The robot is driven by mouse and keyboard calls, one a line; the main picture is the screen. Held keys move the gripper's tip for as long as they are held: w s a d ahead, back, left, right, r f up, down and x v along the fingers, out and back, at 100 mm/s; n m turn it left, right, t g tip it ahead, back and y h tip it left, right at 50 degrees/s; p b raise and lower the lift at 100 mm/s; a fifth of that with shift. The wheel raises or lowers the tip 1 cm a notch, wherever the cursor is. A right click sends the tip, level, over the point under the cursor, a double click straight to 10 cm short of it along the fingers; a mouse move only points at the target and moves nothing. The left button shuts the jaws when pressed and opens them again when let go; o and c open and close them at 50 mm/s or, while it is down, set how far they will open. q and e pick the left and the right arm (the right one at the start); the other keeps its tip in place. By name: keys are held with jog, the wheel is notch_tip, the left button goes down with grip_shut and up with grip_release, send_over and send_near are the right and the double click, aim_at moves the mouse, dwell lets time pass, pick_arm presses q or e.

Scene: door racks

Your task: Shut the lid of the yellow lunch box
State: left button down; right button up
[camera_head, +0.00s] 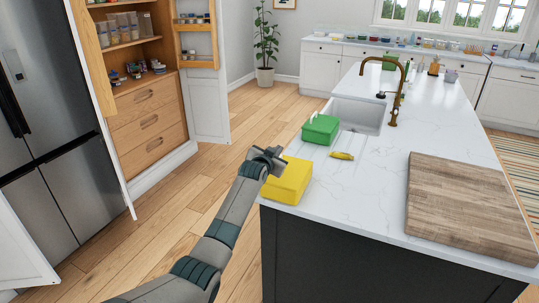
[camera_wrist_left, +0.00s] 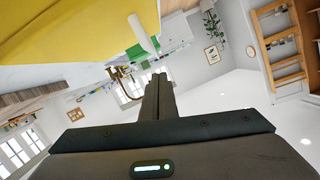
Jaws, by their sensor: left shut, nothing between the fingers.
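The yellow lunch box (camera_head: 288,182) stands at the near left corner of the white island. Its top looks flat and covered in the head view; I cannot tell whether the lid is fully down. My left gripper (camera_head: 268,158) is at the box's far left edge, shut and empty. In the left wrist view the gripper (camera_wrist_left: 157,86) has its fingers together, and a yellow surface of the lunch box (camera_wrist_left: 75,28) fills the upper left, close by. I cannot tell whether they touch. My right gripper is in neither view.
A green box (camera_head: 320,129) and a yellow banana-like item (camera_head: 342,156) sit behind the lunch box. A wooden board (camera_head: 470,205) lies to the right, with bare countertop (camera_head: 365,195) between. The sink (camera_head: 357,115) and brass faucet (camera_head: 397,90) are farther back.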

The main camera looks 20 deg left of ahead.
pick_arm(q)
jog(key=r+b+v, duration=0.1)
jog(key=b+v, duration=0.2)
jog(key=v, duration=0.7)
jog(key=shift+f, duration=0.1)
dwell(0.5)
